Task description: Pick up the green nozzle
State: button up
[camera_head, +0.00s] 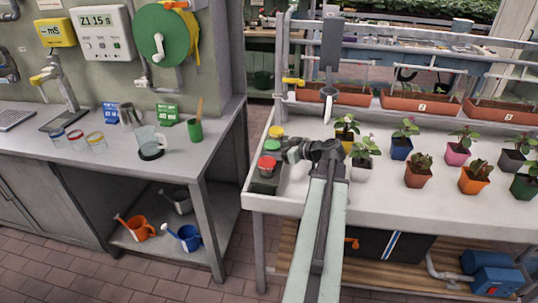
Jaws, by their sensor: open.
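Three small coloured pieces stand in a row on a dark holder at the left end of the white bench. The green nozzle (271,145) is the middle one, between a yellow piece (276,131) and a red piece (267,162). My gripper (285,150) is just right of the green nozzle, at the end of my arm that reaches up from below. It is small and dark here, and open. I cannot tell whether its fingers are beside or around the nozzle, or touching it.
A metal post and pipes rise behind. A grey counter (105,175) with jars stands left, across a gap.

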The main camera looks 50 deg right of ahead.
jog(key=shift+w+f, duration=0.3)
jog(key=shift+w, duration=0.35)
jog(key=c, duration=1.1)
jog(key=shift+c, duration=0.2)
jog(key=shift+r, duration=0.15)
